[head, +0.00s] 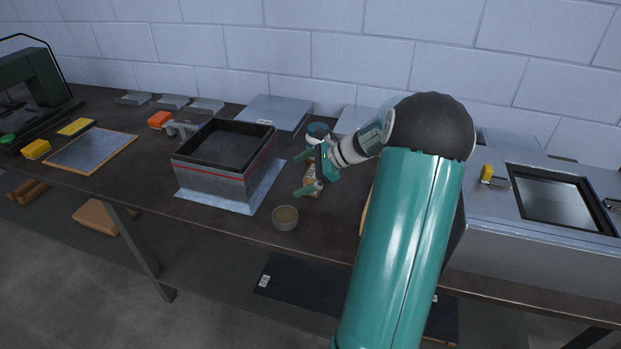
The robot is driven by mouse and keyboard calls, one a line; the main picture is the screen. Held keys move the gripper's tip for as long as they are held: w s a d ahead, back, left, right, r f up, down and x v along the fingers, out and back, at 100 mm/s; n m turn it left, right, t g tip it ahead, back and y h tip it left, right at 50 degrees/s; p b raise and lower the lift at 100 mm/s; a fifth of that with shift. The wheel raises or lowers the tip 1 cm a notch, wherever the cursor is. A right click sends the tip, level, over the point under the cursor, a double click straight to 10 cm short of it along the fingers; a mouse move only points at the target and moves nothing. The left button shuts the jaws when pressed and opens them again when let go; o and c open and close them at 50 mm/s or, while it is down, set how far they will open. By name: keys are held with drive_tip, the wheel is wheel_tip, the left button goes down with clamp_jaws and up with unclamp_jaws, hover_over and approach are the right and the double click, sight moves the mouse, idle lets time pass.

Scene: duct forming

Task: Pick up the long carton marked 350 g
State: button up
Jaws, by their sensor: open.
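A small brown carton (314,171) with a pale label stands on the dark bench, right of the square metal duct box. Its marking is too small to read, and my gripper hides part of it. My gripper (304,172) is open, with its teal fingers at the carton, one toward its far side and one toward its near side. I cannot tell whether the fingers touch it.
The open duct box (212,186) stands close on the left on a metal sheet. A round grey tin (285,217) is just in front, and a blue-rimmed can (317,132) is behind. A metal cabinet (540,240) fills the right.

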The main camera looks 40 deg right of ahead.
drive_tip(key=s+d+f+m+t, duration=0.1)
drive_tip(key=d, duration=0.2)
drive_tip(key=s+d+f+m+t, duration=0.1)
drive_tip(key=d+m, duration=0.1)
drive_tip(key=d, duration=0.1)
drive_tip(key=s+d+f+m+t, duration=0.1)
drive_tip(key=d, duration=0.2)
drive_tip(key=shift+s+d+f+m+h, duration=0.1)
drive_tip(key=shift+d+f+m+h, duration=0.1)
drive_tip(key=shift+f+m+h, duration=0.15)
drive_tip(key=shift+d+f+m, duration=0.1)
drive_tip(key=shift+d+m, duration=0.15)
drive_tip(key=shift+d, duration=0.1)
drive_tip(key=shift+f, duration=0.1)
drive_tip(key=shift+w+d+x, duration=0.1)
drive_tip(key=shift+d+x, duration=0.05)
drive_tip(key=shift+x, duration=1.05)
drive_tip(key=shift+w+d+x, duration=0.1)
drive_tip(key=shift+d+x, duration=0.05)
drive_tip(key=shift+x, duration=1.1)
drive_tip(key=shift+w+d+x, duration=0.1)
drive_tip(key=shift+d+x, duration=0.05)
drive_tip(key=shift+x, duration=1.05)
drive_tip(key=shift+s, duration=0.1)
drive_tip(key=c, duration=1.2)
